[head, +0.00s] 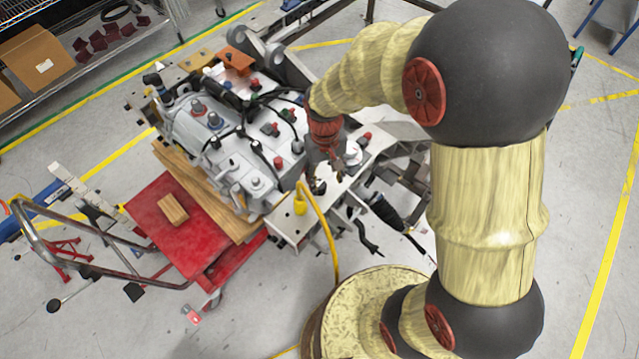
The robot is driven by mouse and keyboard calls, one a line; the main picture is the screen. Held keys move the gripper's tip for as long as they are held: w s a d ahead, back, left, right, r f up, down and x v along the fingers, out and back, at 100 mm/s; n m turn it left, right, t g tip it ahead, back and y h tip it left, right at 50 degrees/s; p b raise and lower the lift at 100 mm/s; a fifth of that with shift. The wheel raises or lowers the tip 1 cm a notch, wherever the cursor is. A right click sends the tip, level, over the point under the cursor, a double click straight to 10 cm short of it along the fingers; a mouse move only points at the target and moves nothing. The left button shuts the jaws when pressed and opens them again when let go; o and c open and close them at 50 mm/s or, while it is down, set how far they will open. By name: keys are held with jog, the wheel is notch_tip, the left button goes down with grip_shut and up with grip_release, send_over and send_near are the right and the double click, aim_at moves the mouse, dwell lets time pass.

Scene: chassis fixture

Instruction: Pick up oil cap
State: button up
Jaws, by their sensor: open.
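My gripper (320,184) points down over the front right edge of the engine block (225,140), at the end of my pale yellow arm. It is open, and I see nothing held between its small dark fingers. I cannot tell for sure which part is the oil cap. A whitish round part (353,153) stands to the right of my gripper. The arm's wrist hides part of the engine behind it.
A yellow hose (330,240) curves down near the yellow fitting. A red cart (165,240) with a wooden block (173,210) stands at left. Dark cables and a black tube (385,212) lie at right. Cardboard boxes (37,60) sit on a shelf at upper left.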

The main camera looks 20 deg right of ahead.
send_over(318, 182)
jog(key=shift+w+d+f+t, duration=0.15)
jog(key=shift+d+f+t, duration=0.15)
jog(key=shift+f+t, duration=0.15)
jog(key=shift+w+f, duration=0.15)
jog(key=shift+f, duration=0.1)
notch_tip(318, 182, down, 2)
jog(key=shift+f+b, duration=0.15)
jog(key=shift+b, duration=0.15)
jog(key=f, duration=0.2)
jog(key=f+b, duration=0.1)
jog(key=f, duration=0.1)
jog(key=shift+s+a, duration=0.25)
jog(key=shift+s, duration=0.05)
jog(key=shift+f, duration=0.45)
jog(key=c, duration=1)
jog(key=shift+o, duration=0.2)
jog(key=shift+r, duration=0.15)
